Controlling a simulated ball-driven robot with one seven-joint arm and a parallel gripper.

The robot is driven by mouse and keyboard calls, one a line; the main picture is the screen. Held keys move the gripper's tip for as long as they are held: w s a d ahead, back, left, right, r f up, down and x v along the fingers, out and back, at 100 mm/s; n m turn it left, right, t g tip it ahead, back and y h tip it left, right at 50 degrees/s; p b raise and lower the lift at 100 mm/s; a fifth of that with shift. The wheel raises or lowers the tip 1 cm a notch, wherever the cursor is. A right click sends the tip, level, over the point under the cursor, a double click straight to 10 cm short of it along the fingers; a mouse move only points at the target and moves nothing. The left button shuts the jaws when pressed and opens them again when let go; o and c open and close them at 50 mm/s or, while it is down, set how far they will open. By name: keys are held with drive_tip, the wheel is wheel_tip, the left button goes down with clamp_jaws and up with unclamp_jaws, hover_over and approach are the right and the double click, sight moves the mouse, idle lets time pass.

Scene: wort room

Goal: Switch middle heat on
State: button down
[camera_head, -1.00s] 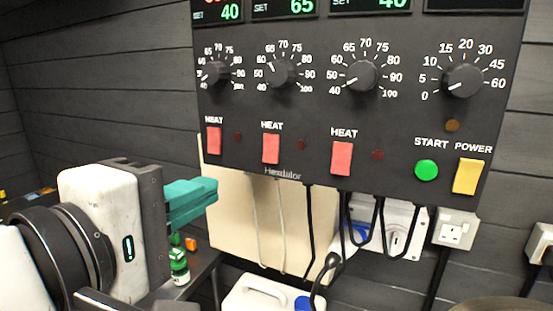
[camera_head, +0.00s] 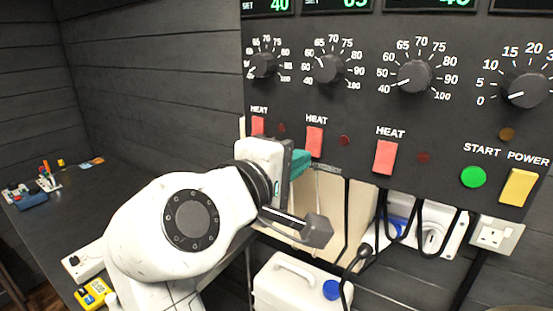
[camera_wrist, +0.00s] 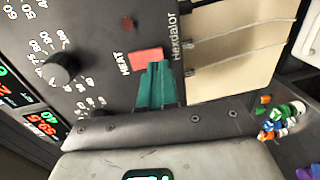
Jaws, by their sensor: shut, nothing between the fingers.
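The dark control panel (camera_head: 365,120) carries three red HEAT switches in a row. The middle heat switch (camera_head: 315,141) has a dark red lamp (camera_head: 345,140) to its right that looks unlit. My gripper (camera_head: 303,157) has teal fingers, shut and empty, just below and left of the middle switch. In the wrist view the fingertips (camera_wrist: 157,66) lie close to the red switch (camera_wrist: 146,57), overlapping its lower edge; I cannot tell whether they touch it. The left heat switch (camera_head: 258,125) and right heat switch (camera_head: 384,157) stand either side.
Dials line the panel above the switches. A green START button (camera_head: 473,177) and yellow POWER switch (camera_head: 519,188) are at right. Cables hang below, near a white jug (camera_head: 290,285) with a blue cap. A dark counter (camera_head: 90,215) with small items is at left.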

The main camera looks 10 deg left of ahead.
sight(315, 155)
drive_tip(key=shift+p+x, duration=0.3)
drive_tip(key=shift+x, duration=0.95)
drive_tip(key=shift+w+d+f+t+b, duration=0.2)
drive_tip(key=shift+f+t+b, duration=0.2)
drive_tip(key=shift+b, duration=0.65)
drive_tip(key=shift+a+r+p, duration=0.1)
drive_tip(key=shift+r+p, duration=0.3)
